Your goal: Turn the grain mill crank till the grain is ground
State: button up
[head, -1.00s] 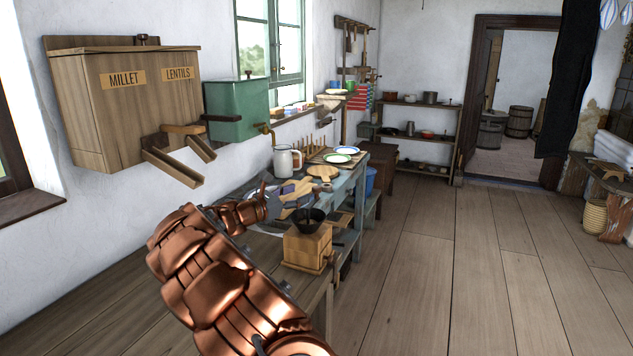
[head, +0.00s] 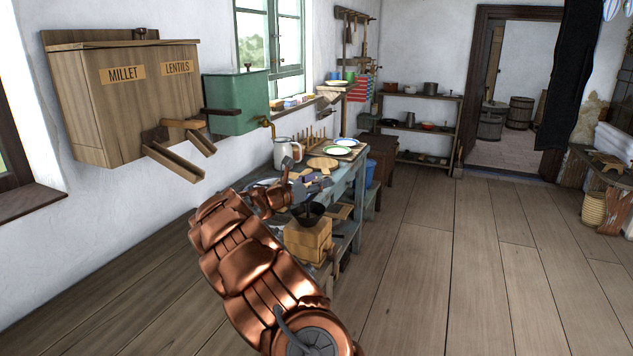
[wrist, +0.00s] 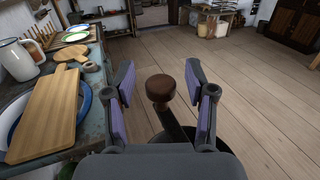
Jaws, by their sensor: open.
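The grain mill (head: 308,240) is a wooden box with a dark bowl-shaped hopper (head: 308,213) on top. It stands at the near end of the blue-grey bench. In the wrist view, the brown crank knob (wrist: 160,88) on its dark arm (wrist: 178,128) shows between my two fingers, apart from both. The dark hopper (wrist: 172,148) shows partly below, behind my gripper's body. My gripper (wrist: 163,92) is open around the knob's line of sight; I cannot tell how far it is from the knob. In the head view, my gripper (head: 320,185) is above the mill. The grain is not visible.
Left of my gripper, the bench holds a cutting board (wrist: 48,115), a plate (wrist: 85,103), a white jug (wrist: 18,62) and a small round board (wrist: 69,53). A millet and lentils box (head: 80,110) and a green tank (head: 238,100) hang on the wall.

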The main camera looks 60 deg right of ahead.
jog(key=shift+c, duration=0.4)
grip_shut()
